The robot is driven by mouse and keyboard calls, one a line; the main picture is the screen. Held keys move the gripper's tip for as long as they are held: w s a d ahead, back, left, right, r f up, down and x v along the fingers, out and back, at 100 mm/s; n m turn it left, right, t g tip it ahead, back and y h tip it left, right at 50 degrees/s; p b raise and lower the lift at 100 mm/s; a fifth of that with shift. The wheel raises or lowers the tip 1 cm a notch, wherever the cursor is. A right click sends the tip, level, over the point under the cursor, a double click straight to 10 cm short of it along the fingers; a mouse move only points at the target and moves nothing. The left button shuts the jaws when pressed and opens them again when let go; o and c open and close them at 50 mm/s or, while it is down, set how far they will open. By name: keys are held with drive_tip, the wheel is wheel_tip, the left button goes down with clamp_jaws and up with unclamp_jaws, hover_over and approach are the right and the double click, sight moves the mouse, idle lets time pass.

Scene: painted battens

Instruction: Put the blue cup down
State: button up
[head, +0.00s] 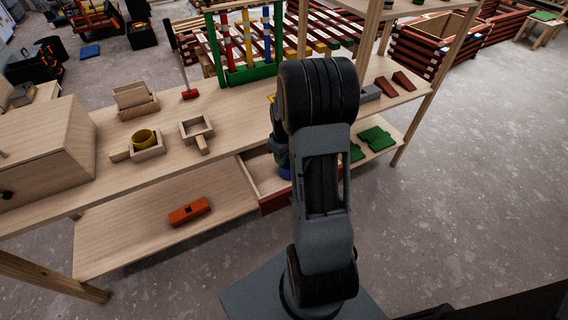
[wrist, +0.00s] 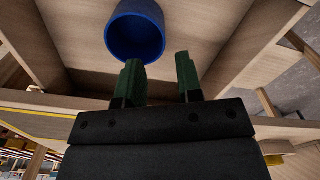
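The blue cup (wrist: 135,32) stands on the pale wooden floor of an open drawer (wrist: 85,27) in the wrist view. A small part of the cup (head: 285,172) shows beside my arm in the head view. My gripper (wrist: 159,70) is open, its two green fingers apart with nothing between them. The cup is just beyond the fingertips and off to the left one's side. Whether the left finger touches it I cannot tell. In the head view my arm hides most of the gripper and part of the drawer (head: 262,178).
The drawer's walls are close around my gripper. On the bench, a yellow cup (head: 144,137) sits in a small wooden box, with another open box (head: 196,129) beside it. An orange block (head: 189,211) lies on the lower shelf. Green pieces (head: 376,139) lie right of my arm.

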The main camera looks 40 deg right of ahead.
drive_tip(key=s+a+r+m+t, duration=0.15)
drive_tip(key=s+a+r, duration=0.25)
drive_tip(key=a+r, duration=0.75)
drive_tip(key=s+a+r+m+t, duration=0.1)
drive_tip(key=s+a+r, duration=0.3)
drive_tip(key=s+a, duration=0.2)
drive_tip(key=shift+s+t, duration=0.35)
drive_tip(key=shift+s, duration=0.7)
drive_tip(key=shift+r+m, duration=0.15)
drive_tip(key=shift+m, duration=0.1)
wheel_tip(320, 180, up, 5)
drive_tip(key=p, duration=0.4)
drive_tip(key=shift+p, duration=0.3)
